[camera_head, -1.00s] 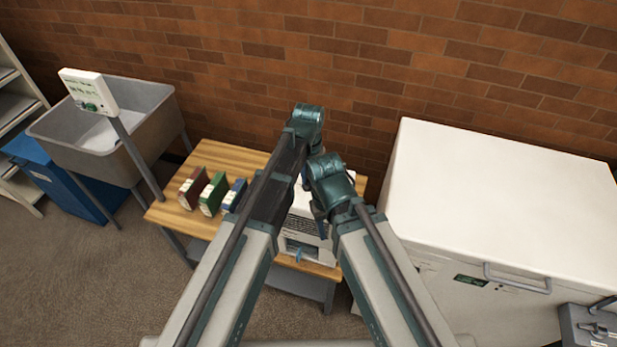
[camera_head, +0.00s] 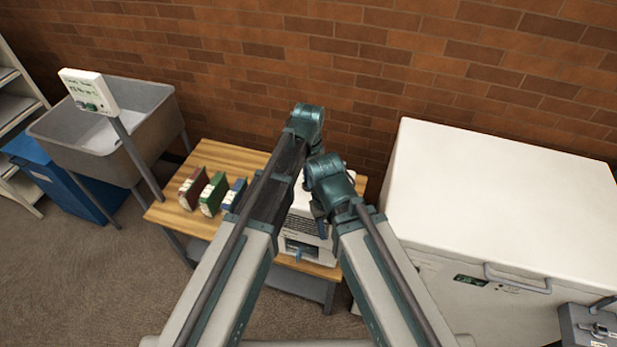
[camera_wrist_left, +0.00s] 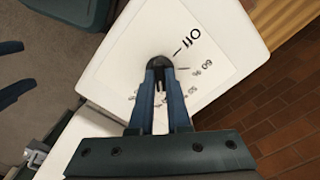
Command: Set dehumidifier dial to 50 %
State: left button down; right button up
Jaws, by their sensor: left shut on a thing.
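The dehumidifier (camera_head: 300,225) is a white box with a vented front on the wooden table, partly hidden behind my arms in the head view. Its white dial face (camera_wrist_left: 118,62) fills the middle of the left wrist view, with "Off" and "60 %" printed beside tick marks. Other marks are partly covered by my fingers. My left gripper (camera_wrist_left: 160,76) is shut on the dark round dial knob (camera_wrist_left: 157,62). I cannot tell where the knob points. My right gripper's (camera_wrist_left: 12,70) two blue fingers show apart at the left edge of that view, empty.
A red, a green and a blue binder (camera_head: 236,194) stand on the table (camera_head: 168,214) left of the dehumidifier. A white chest freezer (camera_head: 500,190) stands to the right, a grey sink (camera_head: 70,150) and a white panel (camera_head: 88,90) to the left. A brick wall is behind.

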pick_arm(q)
jog(key=shift+m, duration=0.3)
jog(key=c, duration=0.9)
grip_release()
notch_tip(320, 180, up, 14)
jog(key=p, duration=1.4)
jog(key=shift+f, duration=0.1)
